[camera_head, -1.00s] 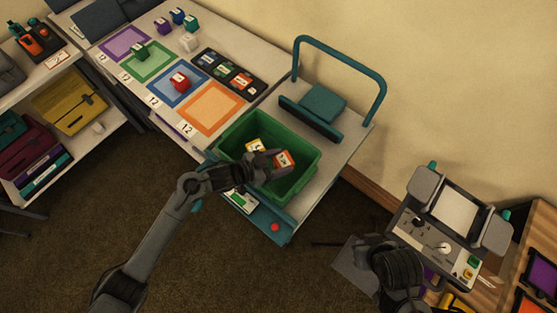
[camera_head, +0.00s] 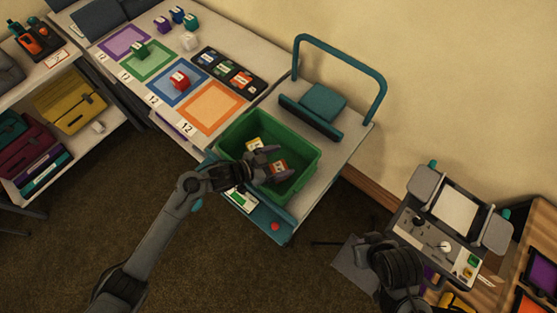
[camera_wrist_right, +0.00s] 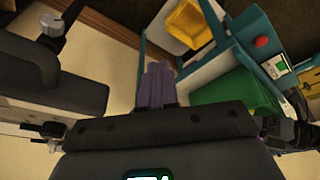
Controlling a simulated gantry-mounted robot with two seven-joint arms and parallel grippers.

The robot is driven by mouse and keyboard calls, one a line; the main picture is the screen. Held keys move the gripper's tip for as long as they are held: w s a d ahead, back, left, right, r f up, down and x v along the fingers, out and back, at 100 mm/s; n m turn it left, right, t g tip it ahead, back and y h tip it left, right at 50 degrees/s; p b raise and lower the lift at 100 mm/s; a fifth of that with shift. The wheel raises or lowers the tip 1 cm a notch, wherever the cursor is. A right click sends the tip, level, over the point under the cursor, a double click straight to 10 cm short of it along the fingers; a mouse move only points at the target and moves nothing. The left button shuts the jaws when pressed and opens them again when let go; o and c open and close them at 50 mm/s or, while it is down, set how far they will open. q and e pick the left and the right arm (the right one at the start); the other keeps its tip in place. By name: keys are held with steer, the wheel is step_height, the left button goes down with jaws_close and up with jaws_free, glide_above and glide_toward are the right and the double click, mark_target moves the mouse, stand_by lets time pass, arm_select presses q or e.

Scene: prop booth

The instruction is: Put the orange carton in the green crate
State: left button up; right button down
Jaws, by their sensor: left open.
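The orange carton (camera_head: 279,167) is inside the green crate (camera_head: 240,122), towards its right part, with a white label showing. A yellow-and-white carton (camera_head: 254,145) lies in the crate to its left. My left gripper (camera_head: 273,160) is open over the crate, its fingers close beside the orange carton and hiding part of it. Whether they still touch it, I cannot tell. The crate also shows as a green wall in the right wrist view (camera_wrist_right: 225,90). My right gripper (camera_wrist_right: 160,85) has its fingers together with nothing between them, away from the crate.
The crate stands on a grey cart with a teal handle (camera_head: 340,57). A table with coloured squares (camera_head: 211,107) and a dark tray (camera_head: 229,74) is at upper left. A control console (camera_head: 447,225) stands near my right arm.

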arm_select(q)
steer(key=r+v, duration=0.1)
steer(key=v, duration=1.1)
steer(key=s+a+f+n+g+y, duration=0.1)
steer(key=s+a+n+y, duration=0.4)
steer(key=s, duration=0.4)
steer(key=s+a+n+g+y, duration=0.2)
steer(key=s+a+n+y, duration=0.3)
steer(key=s, duration=0.5)
steer(key=shift+a+f+y+p, duration=0.45)
steer(key=shift+a+y, duration=0.1)
steer(key=shift+y, duration=0.25)
steer(key=shift+r, duration=0.15)
